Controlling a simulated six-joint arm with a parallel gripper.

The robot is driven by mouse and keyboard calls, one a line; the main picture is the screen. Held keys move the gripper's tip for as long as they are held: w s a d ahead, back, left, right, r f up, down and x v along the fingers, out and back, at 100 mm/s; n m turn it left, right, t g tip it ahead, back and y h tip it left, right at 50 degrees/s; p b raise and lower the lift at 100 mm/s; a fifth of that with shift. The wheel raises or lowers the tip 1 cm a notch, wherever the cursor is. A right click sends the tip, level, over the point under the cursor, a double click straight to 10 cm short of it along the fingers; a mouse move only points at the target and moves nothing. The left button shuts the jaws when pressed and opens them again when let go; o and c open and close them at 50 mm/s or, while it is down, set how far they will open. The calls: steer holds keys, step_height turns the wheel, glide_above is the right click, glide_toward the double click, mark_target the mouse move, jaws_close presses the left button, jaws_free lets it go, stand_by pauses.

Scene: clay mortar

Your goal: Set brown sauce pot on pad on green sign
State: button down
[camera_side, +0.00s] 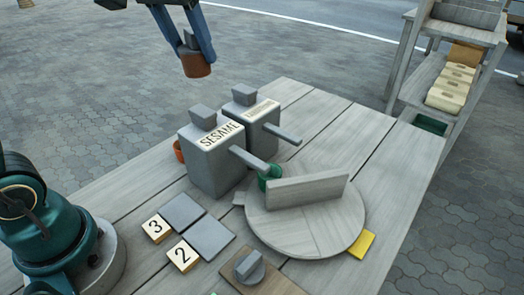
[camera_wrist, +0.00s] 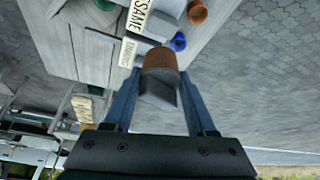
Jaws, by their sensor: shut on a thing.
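My gripper (camera_side: 197,56) is at the top of the side view, high above the far left of the table. It is shut on a brown sauce pot (camera_side: 196,68) with a grey block-like knob (camera_side: 190,40). In the wrist view the brown pot (camera_wrist: 160,58) sits between the blue fingers, with its grey knob (camera_wrist: 160,92) towards the camera. The pot is clear of the table. On the turntable's rim are a yellow sign (camera_side: 361,243) and a grey-white tag (camera_side: 239,198). A small green patch shows at the side view's bottom edge; I cannot tell whether it is the green sign.
Two grey dispensers, one marked SESAME (camera_side: 212,160), stand mid-table with handles sticking out. The round turntable (camera_side: 330,225) carries an upright divider (camera_side: 308,188) and a green pot (camera_side: 269,178). Square grey pads (camera_side: 210,238) lie by signs 3 and 2. A blue pot (camera_wrist: 178,42) shows behind the dispensers.

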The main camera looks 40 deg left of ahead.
steer(key=s+f, duration=1.1)
steer(key=f, duration=0.1)
steer(key=shift+n, duration=0.4)
steer(key=d+f, duration=0.2)
steer(key=d, duration=0.1)
steer(key=d+f, duration=0.2)
steer(key=d, duration=0.2)
steer(key=d+f, duration=0.2)
steer(key=d, duration=0.2)
steer(key=shift+s+d+f, duration=0.2)
steer(key=shift+f, duration=2.1)
steer(key=shift+f, duration=0.15)
steer(key=shift+c, duration=1.1)
jaws_free()
